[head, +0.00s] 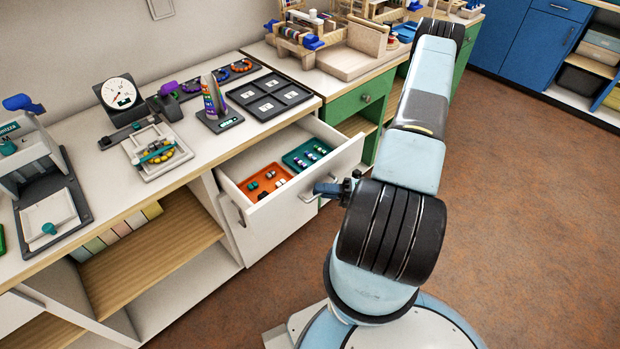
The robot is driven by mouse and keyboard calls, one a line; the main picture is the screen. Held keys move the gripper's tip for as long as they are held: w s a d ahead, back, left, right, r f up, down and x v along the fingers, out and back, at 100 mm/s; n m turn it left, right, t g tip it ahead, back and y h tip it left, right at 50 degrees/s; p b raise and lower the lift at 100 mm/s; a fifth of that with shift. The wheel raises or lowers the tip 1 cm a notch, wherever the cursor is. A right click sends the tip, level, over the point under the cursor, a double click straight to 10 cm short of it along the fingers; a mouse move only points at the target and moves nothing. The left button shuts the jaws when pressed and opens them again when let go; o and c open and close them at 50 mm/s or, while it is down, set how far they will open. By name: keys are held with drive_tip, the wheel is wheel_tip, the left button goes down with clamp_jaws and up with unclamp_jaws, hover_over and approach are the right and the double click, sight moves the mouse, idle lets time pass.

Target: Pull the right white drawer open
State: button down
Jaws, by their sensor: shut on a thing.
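The right white drawer (336,162) stands well out from the white cabinet under the counter. Inside it lie an orange tray (256,198) and a green tray (291,163), each with several small beads. My gripper (312,194) is at the outer side of the drawer's front panel, shut on the drawer handle. The handle is mostly hidden by the gripper, and my arm covers part of the floor beside it.
The counter above carries a black compartment tray (269,97), a dial scale (119,94) and a bead holder (213,98). A green drawer (366,97) is beyond the white one. Brown floor (520,200) is clear at right.

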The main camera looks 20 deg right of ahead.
drive_tip(key=shift+s+d+f, duration=0.1)
drive_tip(key=shift+s+d, duration=0.2)
drive_tip(key=shift+s, duration=0.6)
drive_tip(key=shift+s+d+f, duration=0.1)
drive_tip(key=shift+s+d, duration=0.15)
drive_tip(key=shift+s, duration=0.6)
drive_tip(key=c, duration=1.2)
unclamp_jaws()
drive_tip(key=shift+w, duration=0.1)
drive_tip(key=shift+d, duration=0.1)
drive_tip(key=v, duration=1.3)
drive_tip(key=shift+d+f, duration=0.1)
drive_tip(key=shift+d, duration=0.2)
